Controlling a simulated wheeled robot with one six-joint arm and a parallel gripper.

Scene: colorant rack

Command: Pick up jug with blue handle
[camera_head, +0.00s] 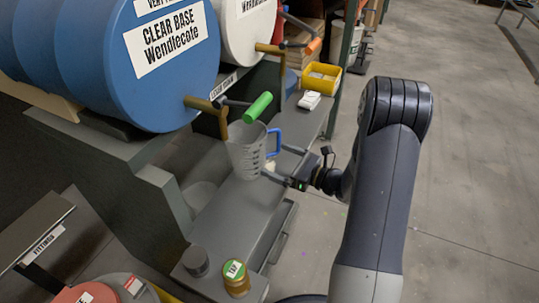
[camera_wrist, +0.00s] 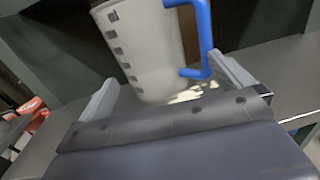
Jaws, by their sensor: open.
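The jug with the blue handle (camera_head: 245,152) is grey-white and translucent with dark marks. It stands upright on the grey shelf, beneath the spout with the green grip. Its blue handle (camera_head: 274,141) faces right, towards my gripper (camera_head: 274,162). My gripper is open, with one finger on each side of the handle side of the jug. In the wrist view the jug (camera_wrist: 145,48) is ahead, between the lines of the two fingers (camera_wrist: 163,75), and its blue handle (camera_wrist: 204,38) is near the right finger. I cannot tell whether either finger touches it.
A large blue drum (camera_head: 150,85) labelled Clear Base lies above the shelf (camera_head: 225,215). Its spout has a green grip (camera_head: 258,107) just above the jug. A yellow bin (camera_head: 321,76) and a white item (camera_head: 309,100) are farther back. Small tins (camera_head: 236,278) stand at the front. Open floor lies right.

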